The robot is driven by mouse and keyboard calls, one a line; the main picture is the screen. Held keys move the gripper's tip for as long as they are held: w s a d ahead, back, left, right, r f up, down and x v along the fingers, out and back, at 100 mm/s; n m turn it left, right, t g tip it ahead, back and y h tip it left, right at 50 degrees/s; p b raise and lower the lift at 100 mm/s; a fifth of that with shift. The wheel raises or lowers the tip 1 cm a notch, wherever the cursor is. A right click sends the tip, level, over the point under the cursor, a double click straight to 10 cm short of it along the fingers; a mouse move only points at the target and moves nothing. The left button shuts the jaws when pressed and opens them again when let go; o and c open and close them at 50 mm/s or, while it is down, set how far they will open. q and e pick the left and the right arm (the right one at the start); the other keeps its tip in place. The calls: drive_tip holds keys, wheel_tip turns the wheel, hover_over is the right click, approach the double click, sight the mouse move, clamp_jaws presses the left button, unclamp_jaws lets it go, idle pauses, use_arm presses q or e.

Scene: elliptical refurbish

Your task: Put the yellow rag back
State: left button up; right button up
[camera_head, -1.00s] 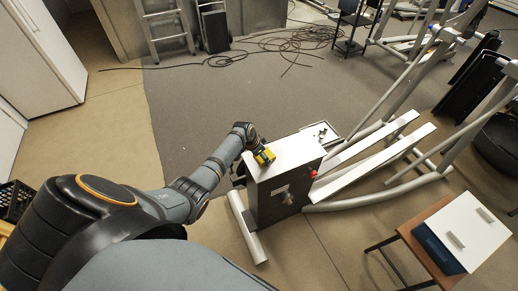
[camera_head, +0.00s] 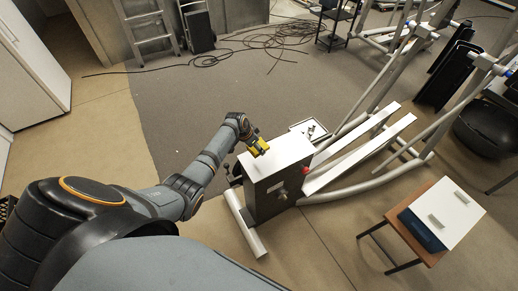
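My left gripper (camera_head: 258,148) is at the top left edge of the elliptical machine's white-topped housing (camera_head: 285,153). I cannot tell whether the yellow is the rag or part of the gripper, nor whether the fingers are open or shut. No other yellow rag can be made out. My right gripper is not in view.
A small tray (camera_head: 309,130) is behind the housing. A wooden stool (camera_head: 425,190) with a white-and-blue box (camera_head: 440,218) stands at the right. Cables (camera_head: 265,40) and a ladder (camera_head: 150,30) are at the back.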

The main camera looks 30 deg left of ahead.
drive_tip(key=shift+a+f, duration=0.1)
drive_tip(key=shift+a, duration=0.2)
